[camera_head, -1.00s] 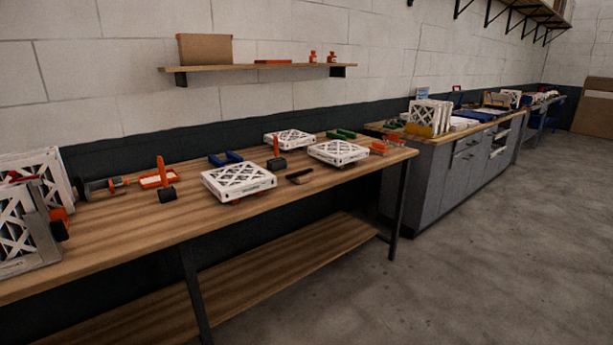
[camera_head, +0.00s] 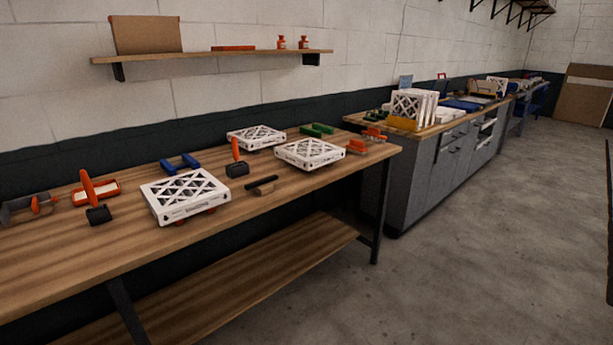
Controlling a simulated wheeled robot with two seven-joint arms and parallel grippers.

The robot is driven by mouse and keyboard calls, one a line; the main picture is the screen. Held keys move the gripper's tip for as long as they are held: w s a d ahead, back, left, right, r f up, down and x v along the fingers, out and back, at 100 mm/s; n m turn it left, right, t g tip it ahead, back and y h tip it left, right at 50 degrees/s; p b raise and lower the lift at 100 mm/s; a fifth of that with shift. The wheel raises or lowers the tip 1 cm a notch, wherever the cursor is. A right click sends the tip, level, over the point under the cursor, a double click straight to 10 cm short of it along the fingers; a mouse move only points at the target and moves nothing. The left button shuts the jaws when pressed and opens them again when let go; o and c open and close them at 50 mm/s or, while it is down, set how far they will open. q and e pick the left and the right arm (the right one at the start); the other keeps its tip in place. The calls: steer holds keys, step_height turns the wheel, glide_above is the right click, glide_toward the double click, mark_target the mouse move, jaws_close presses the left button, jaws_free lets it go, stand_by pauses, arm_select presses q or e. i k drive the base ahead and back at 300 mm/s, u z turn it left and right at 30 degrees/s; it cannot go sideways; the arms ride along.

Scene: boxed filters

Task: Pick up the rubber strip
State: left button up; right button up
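I cannot pick out a rubber strip for certain. A small dark bar-shaped item (camera_head: 262,183) with a brownish part under it lies on the wooden workbench (camera_head: 60,257), right of the nearest white boxed filter (camera_head: 185,194). It is too small to tell whether it is rubber. Neither of my grippers shows in the head view.
Two more filters (camera_head: 310,152) (camera_head: 256,137) lie on the bench. Blue (camera_head: 180,164), green (camera_head: 317,129) and orange (camera_head: 367,137) items lie around them, with black-and-orange tools (camera_head: 97,214) at the left. A grey cabinet (camera_head: 440,165) stands beyond. The floor at right is clear.

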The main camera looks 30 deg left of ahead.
mark_target(253, 185)
steer(key=u, duration=0.1)
steer(key=i, duration=0.9)
steer(key=u, duration=0.35)
